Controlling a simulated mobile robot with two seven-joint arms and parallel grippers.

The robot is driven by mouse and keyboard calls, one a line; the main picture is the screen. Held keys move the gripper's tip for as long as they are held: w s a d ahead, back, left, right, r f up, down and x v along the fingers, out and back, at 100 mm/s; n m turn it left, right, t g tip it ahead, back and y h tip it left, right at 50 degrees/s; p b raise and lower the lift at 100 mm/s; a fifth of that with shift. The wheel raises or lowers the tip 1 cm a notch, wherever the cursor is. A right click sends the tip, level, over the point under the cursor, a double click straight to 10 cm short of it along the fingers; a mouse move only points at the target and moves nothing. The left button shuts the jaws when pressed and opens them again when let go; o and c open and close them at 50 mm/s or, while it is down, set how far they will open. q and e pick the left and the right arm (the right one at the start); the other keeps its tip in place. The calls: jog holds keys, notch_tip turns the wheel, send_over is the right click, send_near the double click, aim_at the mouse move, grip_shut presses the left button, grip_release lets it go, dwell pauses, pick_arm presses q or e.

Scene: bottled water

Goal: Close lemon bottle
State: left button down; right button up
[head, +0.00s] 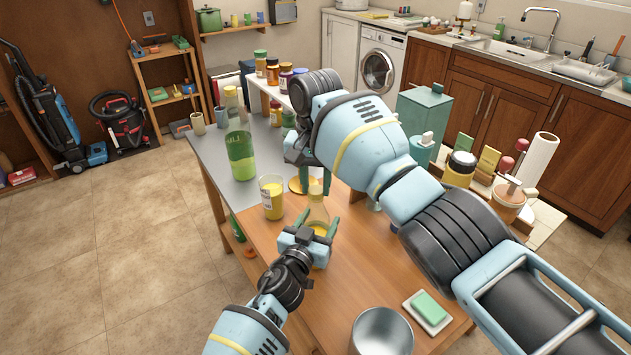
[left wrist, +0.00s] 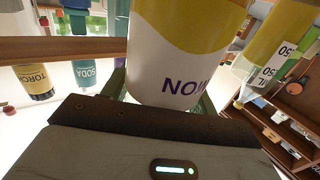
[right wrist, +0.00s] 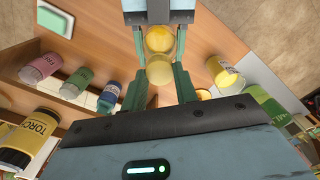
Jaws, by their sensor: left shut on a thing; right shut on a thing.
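The lemon bottle (head: 318,212), clear with yellow liquid, stands upright over the wooden table. My left gripper (head: 317,224) is shut around its body. In the left wrist view the bottle's yellow and white label (left wrist: 185,55) with purple letters fills the space between the fingers. My right gripper (head: 314,183) is right above the bottle's top, fingers pointing down. In the right wrist view its fingers (right wrist: 160,88) are shut on a round, yellowish translucent piece (right wrist: 160,70), seemingly the cap, in line with the bottle (right wrist: 160,40). Whether it touches the bottle's mouth I cannot tell.
A yellow glass (head: 271,197) stands close left of the lemon bottle, with a green bottle (head: 240,150) behind it. A yellow-orange disc (head: 296,185) lies nearby. A metal cup (head: 382,332) and soap dish (head: 428,312) are in front. A shelf with jars (head: 461,168) stands right.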

jog(key=m, duration=1.2)
jog(key=shift+m, duration=0.3)
jog(key=o, duration=0.9)
jog(key=shift+o, duration=0.2)
jog(key=shift+r, duration=2.25)
